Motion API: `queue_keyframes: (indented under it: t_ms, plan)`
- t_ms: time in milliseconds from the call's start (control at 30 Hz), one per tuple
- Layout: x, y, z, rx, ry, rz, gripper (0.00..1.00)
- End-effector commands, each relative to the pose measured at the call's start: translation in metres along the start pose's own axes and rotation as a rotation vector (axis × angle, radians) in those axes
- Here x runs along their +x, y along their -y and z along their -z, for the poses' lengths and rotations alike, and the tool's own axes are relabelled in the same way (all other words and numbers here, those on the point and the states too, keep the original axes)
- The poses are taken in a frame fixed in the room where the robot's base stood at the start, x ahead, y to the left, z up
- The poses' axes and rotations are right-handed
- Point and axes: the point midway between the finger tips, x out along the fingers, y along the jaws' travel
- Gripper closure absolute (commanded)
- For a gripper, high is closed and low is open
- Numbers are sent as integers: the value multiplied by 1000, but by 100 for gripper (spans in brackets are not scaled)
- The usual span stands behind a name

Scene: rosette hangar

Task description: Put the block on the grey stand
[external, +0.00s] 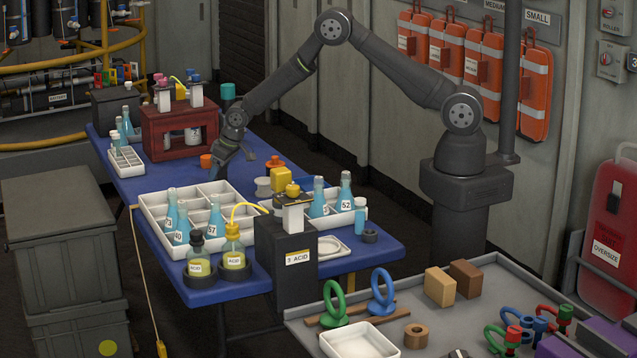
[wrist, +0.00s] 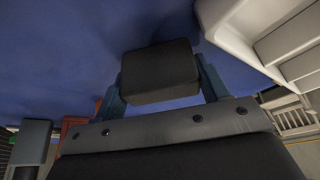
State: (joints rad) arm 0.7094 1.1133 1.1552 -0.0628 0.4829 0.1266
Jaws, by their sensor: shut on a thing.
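A dark, nearly black block (wrist: 160,72) sits between the two fingers of my gripper (wrist: 160,88) in the wrist view. The gripper is shut on it, with the blue tabletop (wrist: 60,50) beyond. In the external view my gripper (external: 234,158) is low over the blue table (external: 150,190), behind the white compartment tray (external: 150,225). I cannot make out the block clearly there, or tell whether it touches the table. A low grey round piece (external: 263,187) stands to the right of the gripper; I cannot tell if it is the grey stand.
A red rack (external: 165,125) stands left of my gripper. The white tray holds blue flasks and also shows close by in the wrist view (wrist: 235,25).

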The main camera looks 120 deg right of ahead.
Motion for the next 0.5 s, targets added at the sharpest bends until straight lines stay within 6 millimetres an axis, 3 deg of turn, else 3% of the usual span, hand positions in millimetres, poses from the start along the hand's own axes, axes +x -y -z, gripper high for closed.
queue_keyframes:
  t_ms: [267, 300, 400, 500]
  plan:
    - [2, 0, 0, 0, -1, 0, 58]
    - [2, 0, -1, 0, -1, 0, 30]
    - [2, 0, 0, 0, -1, 0, 10]
    - [2, 0, 0, 0, -1, 0, 10]
